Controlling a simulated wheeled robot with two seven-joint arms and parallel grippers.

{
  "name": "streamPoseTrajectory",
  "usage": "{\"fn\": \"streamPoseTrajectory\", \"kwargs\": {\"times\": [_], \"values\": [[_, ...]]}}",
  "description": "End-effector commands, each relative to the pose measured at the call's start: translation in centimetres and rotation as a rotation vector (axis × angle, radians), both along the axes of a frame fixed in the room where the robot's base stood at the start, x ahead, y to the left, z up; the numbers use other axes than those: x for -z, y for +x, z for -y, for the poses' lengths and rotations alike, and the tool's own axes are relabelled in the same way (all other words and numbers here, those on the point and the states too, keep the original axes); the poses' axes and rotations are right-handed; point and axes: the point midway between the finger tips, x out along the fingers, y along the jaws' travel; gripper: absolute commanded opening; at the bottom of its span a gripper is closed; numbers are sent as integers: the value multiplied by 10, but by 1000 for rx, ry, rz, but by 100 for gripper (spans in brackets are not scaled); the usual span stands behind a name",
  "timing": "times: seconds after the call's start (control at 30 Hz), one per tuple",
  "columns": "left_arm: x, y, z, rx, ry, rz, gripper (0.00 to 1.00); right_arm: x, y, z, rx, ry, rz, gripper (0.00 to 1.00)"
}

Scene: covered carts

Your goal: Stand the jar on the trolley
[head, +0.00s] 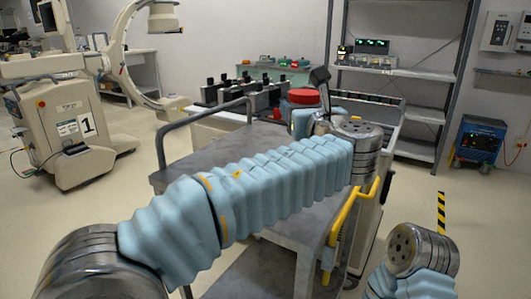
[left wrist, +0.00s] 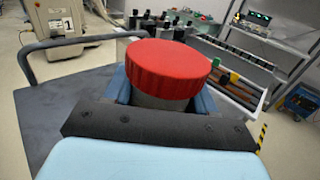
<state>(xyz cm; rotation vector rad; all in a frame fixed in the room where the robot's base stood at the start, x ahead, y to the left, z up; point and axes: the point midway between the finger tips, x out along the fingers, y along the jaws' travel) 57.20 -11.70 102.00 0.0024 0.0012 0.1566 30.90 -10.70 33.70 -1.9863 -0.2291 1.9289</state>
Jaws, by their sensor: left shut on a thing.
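The jar (left wrist: 168,75) has a wide red lid and a grey body. In the head view its red lid (head: 304,96) shows beyond the end of my left arm, and its lower part is hidden. My left gripper (left wrist: 163,102) is shut on the jar, with a blue finger on either side below the lid. The jar looks upright. The trolley (head: 215,152) has a grey top, and its top also shows in the left wrist view (left wrist: 75,98). The jar is over or at the trolley's far right part; I cannot tell whether its base touches. My right gripper is out of view.
A grey rail handle (head: 203,118) rises at the trolley's left end, and a yellow handle (head: 345,222) runs along its right side. A bench with dark equipment (head: 245,92) stands behind. Metal shelving (head: 400,72) is at the back right. The trolley's left top is bare.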

Motion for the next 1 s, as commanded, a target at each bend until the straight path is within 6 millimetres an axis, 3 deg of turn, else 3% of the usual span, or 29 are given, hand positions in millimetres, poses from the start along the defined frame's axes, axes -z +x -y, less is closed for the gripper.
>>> {"fn": "streamPoseTrajectory", "kwargs": {"times": [0.2,0.4,0.73,0.83,1.0], "values": [[28,29,-55,-6,0,-2,24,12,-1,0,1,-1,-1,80],[65,49,-89,-2,2,-2,24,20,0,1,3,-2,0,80],[97,62,-113,-1,1,-2,24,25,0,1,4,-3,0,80],[114,61,-112,0,2,-3,24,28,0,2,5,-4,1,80],[125,61,-112,0,-2,0,24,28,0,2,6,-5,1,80]]}}
